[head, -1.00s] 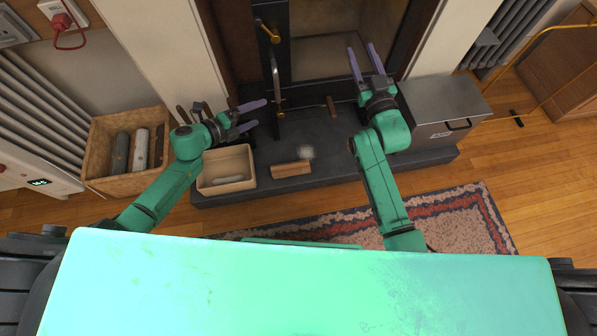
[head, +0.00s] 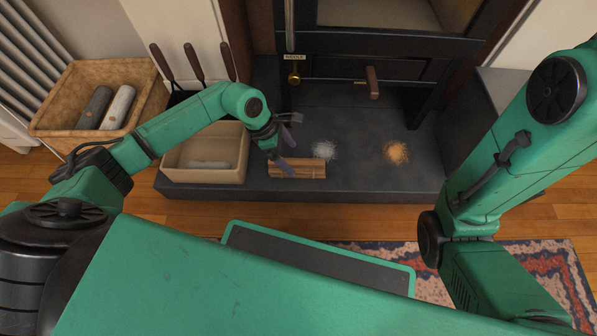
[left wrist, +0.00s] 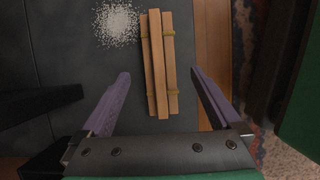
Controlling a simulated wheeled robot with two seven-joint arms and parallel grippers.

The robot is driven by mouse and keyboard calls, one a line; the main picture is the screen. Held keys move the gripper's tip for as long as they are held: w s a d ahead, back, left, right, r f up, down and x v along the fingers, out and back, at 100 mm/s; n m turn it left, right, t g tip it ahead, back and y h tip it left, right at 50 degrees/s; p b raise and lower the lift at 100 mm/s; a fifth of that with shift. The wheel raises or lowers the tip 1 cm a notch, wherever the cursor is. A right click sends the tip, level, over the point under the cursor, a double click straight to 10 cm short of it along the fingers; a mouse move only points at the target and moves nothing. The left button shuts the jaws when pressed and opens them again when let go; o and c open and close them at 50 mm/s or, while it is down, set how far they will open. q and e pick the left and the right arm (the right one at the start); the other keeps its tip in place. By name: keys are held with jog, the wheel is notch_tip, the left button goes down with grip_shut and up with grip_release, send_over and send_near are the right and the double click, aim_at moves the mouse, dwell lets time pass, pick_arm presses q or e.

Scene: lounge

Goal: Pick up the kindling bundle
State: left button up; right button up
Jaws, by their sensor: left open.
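The kindling bundle (head: 305,170) lies on the dark hearth slab near its front edge. It is several light wooden sticks tied with bands. My left gripper (head: 292,146) is open just above the bundle's left end, one finger overlapping that end in the head view. In the left wrist view the bundle (left wrist: 160,65) shows between the two open purple fingers (left wrist: 160,78), with a gap on each side. I cannot tell the exact height of the fingertips above it. My right arm fills the right side of the head view; its gripper is out of frame.
A cream bin (head: 178,173) stands left of the bundle. A wicker log basket (head: 60,88) is further left. White (head: 325,150) and orange (head: 397,153) piles lie on the hearth (head: 350,185). The stove (head: 350,45) stands behind.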

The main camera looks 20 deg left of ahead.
aim_at(296, 163)
pick_arm(q)
jog(key=shift+d+f, duration=0.2)
jog(key=shift+f, duration=0.45)
jog(key=b+x, duration=0.4)
jog(key=shift+f, duration=0.25)
jog(key=shift+w+d+f, duration=0.1)
jog(key=shift+d+f, duration=0.05)
jog(key=shift+f, duration=0.05)
jog(key=shift+r, duration=0.25)
jog(key=c, duration=1.5)
grip_shut()
jog(key=shift+r, duration=0.1)
